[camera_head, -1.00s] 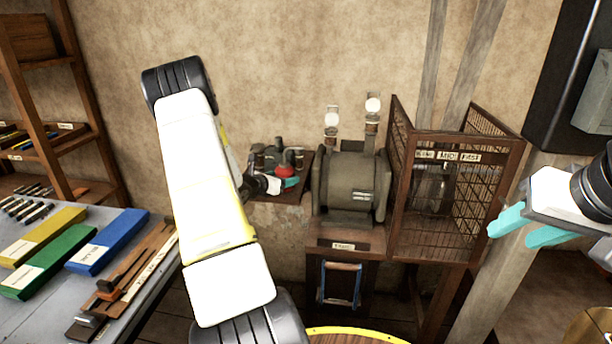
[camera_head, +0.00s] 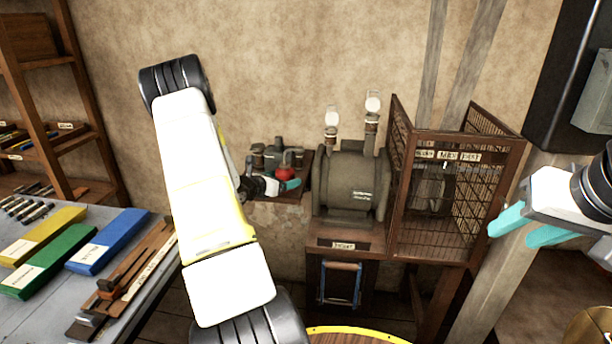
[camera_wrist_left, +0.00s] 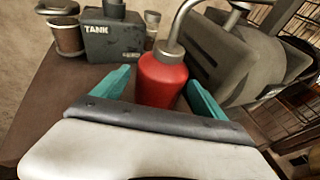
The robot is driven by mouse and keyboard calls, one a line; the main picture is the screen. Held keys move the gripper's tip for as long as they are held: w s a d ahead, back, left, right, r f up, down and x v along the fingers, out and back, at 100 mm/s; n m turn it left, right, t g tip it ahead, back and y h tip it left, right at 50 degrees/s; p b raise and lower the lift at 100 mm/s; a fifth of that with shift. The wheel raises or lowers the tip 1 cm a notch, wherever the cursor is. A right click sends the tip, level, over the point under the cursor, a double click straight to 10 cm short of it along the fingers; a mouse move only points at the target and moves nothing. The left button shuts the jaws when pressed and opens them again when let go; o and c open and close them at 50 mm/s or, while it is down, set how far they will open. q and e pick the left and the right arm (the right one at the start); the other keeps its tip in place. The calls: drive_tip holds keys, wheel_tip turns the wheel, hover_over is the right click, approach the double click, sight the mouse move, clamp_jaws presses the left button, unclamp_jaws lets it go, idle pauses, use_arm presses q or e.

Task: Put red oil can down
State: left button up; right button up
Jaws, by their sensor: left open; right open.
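The red oil can (camera_head: 285,173) stands on the small wall shelf (camera_head: 268,196), left of the grey machine. In the left wrist view the red oil can (camera_wrist_left: 162,80) is upright, with a grey cap and spout. My left gripper (camera_head: 290,185) is open at the shelf; in the left wrist view its teal fingers (camera_wrist_left: 155,88) are apart, one on each side of the can. The can's base is hidden behind the gripper body. My right gripper (camera_head: 515,230) is open and empty at the right, far from the can.
A dark box labelled TANK (camera_wrist_left: 113,37) and a copper-coloured cup (camera_wrist_left: 64,30) stand behind the can on the shelf. The grey drum-shaped machine (camera_head: 349,186) is close on the right, beside a mesh cage (camera_head: 470,205). A workbench (camera_head: 45,230) with coloured boxes lies at left.

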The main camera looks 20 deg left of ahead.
use_arm(q)
drive_tip(key=v, duration=1.1)
drive_tip(key=s+d+r+m+g+h, duration=0.25)
drive_tip(key=d+r+m, duration=0.3)
drive_tip(key=d, duration=0.35)
drive_tip(key=s+d+r+m+g+h, duration=0.2)
drive_tip(key=s+d+r+m, duration=0.15)
drive_tip(key=d+m, duration=0.4)
drive_tip(key=s+d+r+m+g+h, duration=0.25)
drive_tip(key=d+r+m, duration=0.25)
drive_tip(key=d, duration=0.6)
drive_tip(key=s+d+r+m+y, duration=0.1)
drive_tip(key=s+r+m+y, duration=0.1)
drive_tip(key=s+m, duration=0.5)
drive_tip(key=s+d+r+m+g+y, duration=0.1)
drive_tip(key=s+r+m+y, duration=0.2)
drive_tip(key=s+m+y, duration=0.2)
drive_tip(key=s+m, duration=0.3)
drive_tip(key=m, duration=0.1)
drive_tip(key=shift+s+m, duration=0.3)
drive_tip(key=shift+m, duration=0.1)
drive_tip(key=shift+a+r, duration=0.1)
